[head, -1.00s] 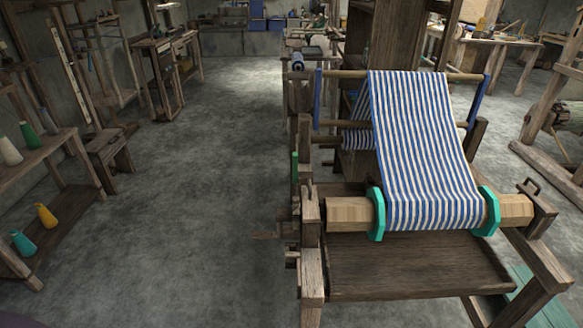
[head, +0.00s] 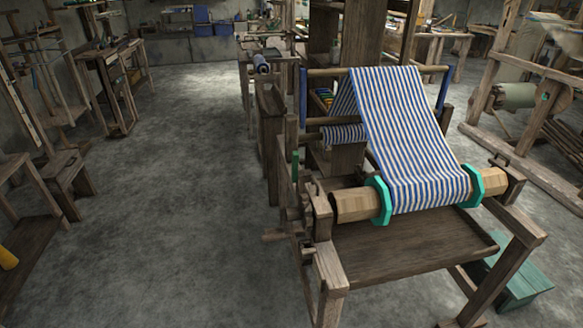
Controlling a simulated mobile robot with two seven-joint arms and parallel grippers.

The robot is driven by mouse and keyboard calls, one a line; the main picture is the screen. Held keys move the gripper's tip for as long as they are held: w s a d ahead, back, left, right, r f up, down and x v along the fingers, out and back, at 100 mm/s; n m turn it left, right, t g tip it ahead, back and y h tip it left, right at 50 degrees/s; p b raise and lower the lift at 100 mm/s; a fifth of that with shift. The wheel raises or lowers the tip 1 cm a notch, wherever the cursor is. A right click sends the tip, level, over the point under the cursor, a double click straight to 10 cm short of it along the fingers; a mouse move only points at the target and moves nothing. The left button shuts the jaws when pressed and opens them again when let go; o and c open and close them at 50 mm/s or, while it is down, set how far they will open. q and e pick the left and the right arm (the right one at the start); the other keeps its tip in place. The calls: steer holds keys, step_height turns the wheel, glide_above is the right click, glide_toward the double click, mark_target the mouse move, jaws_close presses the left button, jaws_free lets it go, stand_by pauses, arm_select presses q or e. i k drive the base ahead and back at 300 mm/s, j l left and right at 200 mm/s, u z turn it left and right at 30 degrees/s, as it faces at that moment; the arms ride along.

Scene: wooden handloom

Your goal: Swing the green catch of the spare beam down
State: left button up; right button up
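A dark green upright piece (head: 294,166) stands on the left side of the wooden loom. A small teal piece (head: 545,97) shows at the end of a pale greenish roll (head: 514,96) on a wooden frame at the right; it is too small to tell its shape. I cannot tell from this view which green part is the catch of the spare beam. Neither of my grippers is in view.
The loom's front beam (head: 358,205) carries blue-and-white striped cloth (head: 410,130) between two teal flanges (head: 381,201). A green bench (head: 522,285) stands low at the right. Open concrete floor (head: 180,190) lies left of the loom. A dark stool (head: 68,178) stands at the left.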

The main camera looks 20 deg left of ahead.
mark_target(295, 154)
steer(key=k+j+z, duration=0.15)
steer(key=j, duration=0.25)
steer(key=j+z, duration=0.2)
steer(key=j, duration=0.2)
steer(key=j+z, duration=0.35)
steer(key=j, duration=0.5)
steer(key=i+j+z, duration=0.35)
steer(key=j, duration=0.7)
steer(key=i+j+z, duration=0.1)
steer(key=j+z, duration=0.25)
steer(key=j, duration=0.75)
steer(key=j+z, duration=0.4)
steer(key=j, duration=0.75)
